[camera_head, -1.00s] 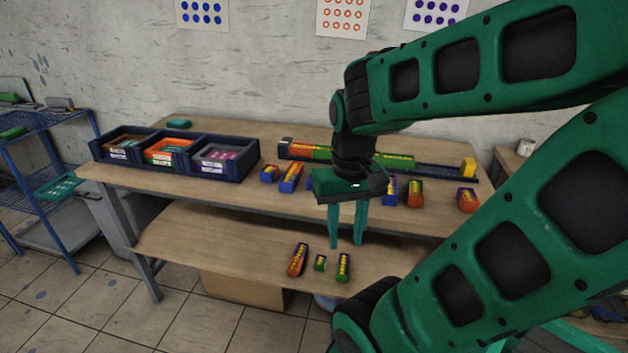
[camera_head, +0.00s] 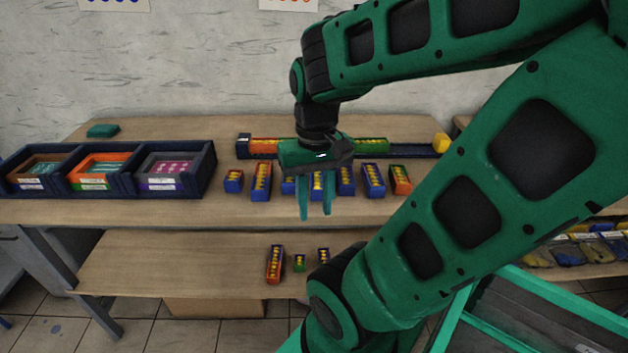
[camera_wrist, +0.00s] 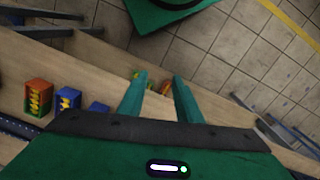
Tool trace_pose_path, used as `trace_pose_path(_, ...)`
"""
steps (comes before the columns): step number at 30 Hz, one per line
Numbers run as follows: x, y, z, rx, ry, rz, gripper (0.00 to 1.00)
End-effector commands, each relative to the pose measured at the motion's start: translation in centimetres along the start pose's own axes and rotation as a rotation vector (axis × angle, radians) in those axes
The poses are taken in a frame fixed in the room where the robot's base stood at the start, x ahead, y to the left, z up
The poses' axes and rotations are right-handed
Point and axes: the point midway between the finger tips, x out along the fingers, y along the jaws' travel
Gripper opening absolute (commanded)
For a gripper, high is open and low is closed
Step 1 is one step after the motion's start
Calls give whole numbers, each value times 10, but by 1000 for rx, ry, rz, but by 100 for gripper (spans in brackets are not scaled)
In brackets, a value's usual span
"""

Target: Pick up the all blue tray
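A row of small coloured trays with yellow contents stands on the upper table. One tray (camera_head: 373,181) right of my gripper looks blue on the sides I see. It seems to show in the wrist view too (camera_wrist: 67,100), left of the fingers. More blue trays are partly hidden behind my gripper. My gripper (camera_head: 315,210) points down at the table's front edge, its fingers apart and empty. It also shows in the wrist view (camera_wrist: 159,95).
An orange and green tray (camera_head: 400,180) ends the row. A dark rail (camera_head: 410,150) lies behind it. Dark blue bins (camera_head: 205,175) stand at the left. The lower shelf (camera_head: 180,265) holds three small trays. A green-framed cart (camera_head: 540,290) is at the lower right.

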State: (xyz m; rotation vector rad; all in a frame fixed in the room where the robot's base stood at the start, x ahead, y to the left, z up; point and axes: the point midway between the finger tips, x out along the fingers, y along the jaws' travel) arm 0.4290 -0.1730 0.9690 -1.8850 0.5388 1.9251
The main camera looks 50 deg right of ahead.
Motion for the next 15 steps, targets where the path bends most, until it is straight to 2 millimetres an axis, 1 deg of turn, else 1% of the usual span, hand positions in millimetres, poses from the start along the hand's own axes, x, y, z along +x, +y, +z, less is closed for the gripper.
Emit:
trace_pose_path(1, 0, 0, 0, 0, 0, 0, 41)
trace_pose_path(3, -6, 6, 7, 4, 12, -5, 57)
trace_pose_path(5, -9, 8, 3, 15, 15, -2, 57)
trace_pose_path(7, -13, 10, -9, 37, 16, 6, 57)
trace_pose_path(11, -25, 17, -47, 99, 19, 23, 57)
trace_pose_path(15, -33, 31, -97, 174, 20, 31, 57)
